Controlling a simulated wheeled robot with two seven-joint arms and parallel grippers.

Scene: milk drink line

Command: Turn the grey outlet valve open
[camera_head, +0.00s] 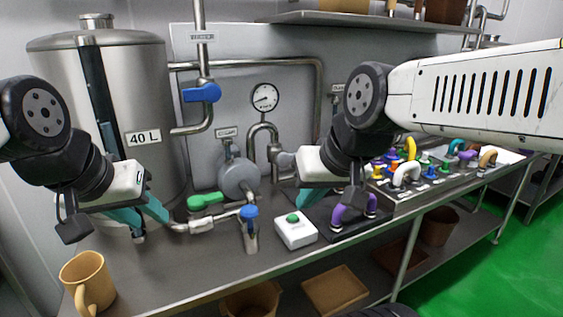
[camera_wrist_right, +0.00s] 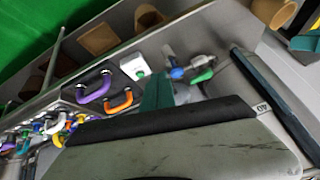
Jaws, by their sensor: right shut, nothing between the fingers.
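A pale grey valve fitting (camera_head: 201,225) sits on the low outlet pipe in front of the steel tank (camera_head: 112,75). A green handle (camera_head: 206,200) lies just above it; I cannot tell how far the valve is turned. My left gripper (camera_head: 151,228) has teal fingers, spread apart and empty, beside the tank at the left end of this pipe, short of the fitting. My right gripper (camera_head: 309,197) is shut and empty above the table near the white button box (camera_head: 295,230). Its teal finger shows in the right wrist view (camera_wrist_right: 157,92), where the green handle (camera_wrist_right: 202,75) also appears.
A blue-capped steel piece (camera_head: 249,228) stands right of the fitting. A blue valve (camera_head: 202,93) is on the upright pipe. A tan mug (camera_head: 87,283) is at front left. A panel with several coloured handles (camera_head: 430,185) is at right. The table's front middle is clear.

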